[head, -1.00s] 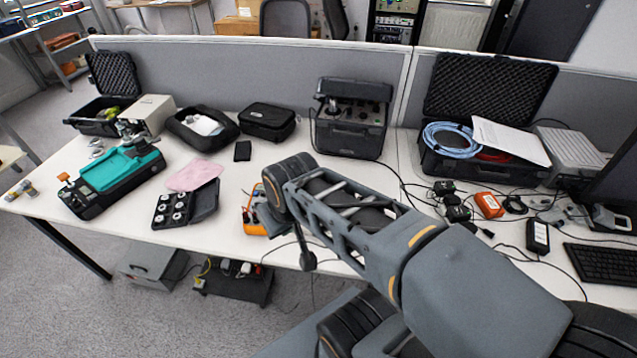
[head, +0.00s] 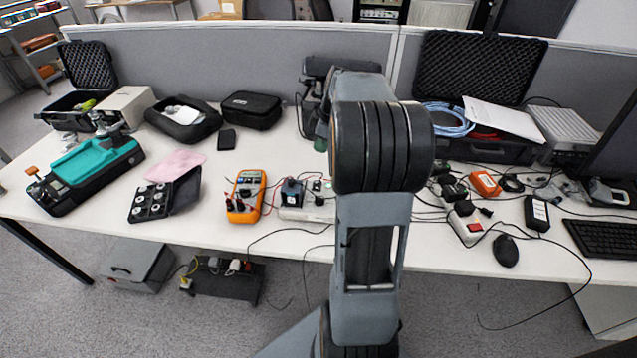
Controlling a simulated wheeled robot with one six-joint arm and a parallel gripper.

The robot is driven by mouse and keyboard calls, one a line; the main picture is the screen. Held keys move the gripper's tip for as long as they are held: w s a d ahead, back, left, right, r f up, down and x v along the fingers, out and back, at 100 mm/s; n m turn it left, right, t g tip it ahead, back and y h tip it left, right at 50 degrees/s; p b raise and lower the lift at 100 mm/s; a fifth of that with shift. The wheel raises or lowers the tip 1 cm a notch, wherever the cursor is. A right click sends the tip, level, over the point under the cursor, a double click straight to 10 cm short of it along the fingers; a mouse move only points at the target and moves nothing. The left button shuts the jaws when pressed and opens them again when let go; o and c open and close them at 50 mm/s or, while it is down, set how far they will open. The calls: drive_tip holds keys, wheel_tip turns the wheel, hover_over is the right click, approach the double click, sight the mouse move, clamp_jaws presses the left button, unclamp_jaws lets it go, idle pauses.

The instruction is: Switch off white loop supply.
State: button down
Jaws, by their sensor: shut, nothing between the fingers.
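A white power strip (head: 466,229) with a red switch (head: 474,227) lies on the table right of my arm, with plugs and black cables on it. A white strip end (head: 297,214) also shows left of my arm. I cannot tell whether they are one piece, or which is the white loop supply. The switch's position is too small to read. My arm stands upright in the middle of the view and covers the table behind it. My gripper's fingers are hidden behind it.
An orange multimeter (head: 246,197) and a small black device (head: 291,193) stand left of my arm. An orange box (head: 485,184), a black mouse (head: 505,251) and a keyboard (head: 603,238) lie at right. A grey partition (head: 225,58) closes the back. Loose cables cross the table.

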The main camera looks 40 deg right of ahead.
drive_tip(key=d, duration=0.1)
drive_tip(key=d+f, duration=0.1)
drive_tip(key=shift+w+d+n, duration=0.15)
drive_tip(key=shift+d+n, duration=0.2)
drive_tip(key=shift+n, duration=0.05)
drive_tip(key=shift+f, duration=0.2)
hover_over(317, 182)
drive_tip(key=f, duration=0.7)
drive_tip(key=s+f, duration=0.1)
drive_tip(key=f, duration=0.3)
drive_tip(key=shift+f+b, duration=0.15)
drive_tip(key=shift+b, duration=0.25)
drive_tip(key=shift+w+d+f, duration=0.1)
drive_tip(key=shift+w+f, duration=0.05)
drive_tip(key=shift+f, duration=0.85)
drive_tip(key=shift+d+f, duration=0.1)
